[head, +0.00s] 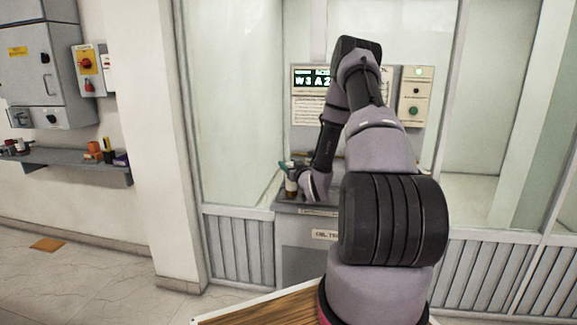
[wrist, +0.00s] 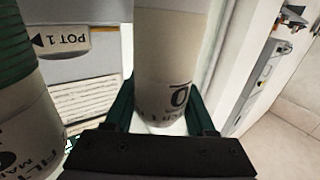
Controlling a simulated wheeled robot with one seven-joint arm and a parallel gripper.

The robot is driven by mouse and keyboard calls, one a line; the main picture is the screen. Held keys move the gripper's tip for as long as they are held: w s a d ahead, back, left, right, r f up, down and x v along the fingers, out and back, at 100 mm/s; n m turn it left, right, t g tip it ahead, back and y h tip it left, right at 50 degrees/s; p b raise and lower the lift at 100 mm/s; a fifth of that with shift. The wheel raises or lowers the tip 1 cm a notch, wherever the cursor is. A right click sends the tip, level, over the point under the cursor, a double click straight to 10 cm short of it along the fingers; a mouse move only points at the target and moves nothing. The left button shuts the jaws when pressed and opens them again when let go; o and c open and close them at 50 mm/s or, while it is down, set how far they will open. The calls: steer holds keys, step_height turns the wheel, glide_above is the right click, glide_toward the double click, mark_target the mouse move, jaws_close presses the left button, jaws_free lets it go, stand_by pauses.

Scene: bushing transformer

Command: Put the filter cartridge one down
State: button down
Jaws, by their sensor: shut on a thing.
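My gripper (wrist: 160,98) is shut on a pale cylindrical filter cartridge (wrist: 168,48), with one dark green finger on each side. Dark printing shows on the cartridge near my gripper, and its far end runs out of the wrist view. In the head view my gripper (head: 286,168) is at the left end of the grey counter (head: 290,207), where the small cartridge (head: 291,187) shows below the fingers. I cannot tell whether the cartridge touches the counter.
Another cartridge (wrist: 20,125), with a green ridged part, stands close on the left in the wrist view. A "POT 1" label (wrist: 62,41) is beside it. A display panel (head: 313,80) is behind my arm. A shelf (head: 75,164) with small items is at left.

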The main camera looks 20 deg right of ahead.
steer(key=shift+c, duration=1.1)
jaws_free()
steer(key=shift+f, duration=0.1)
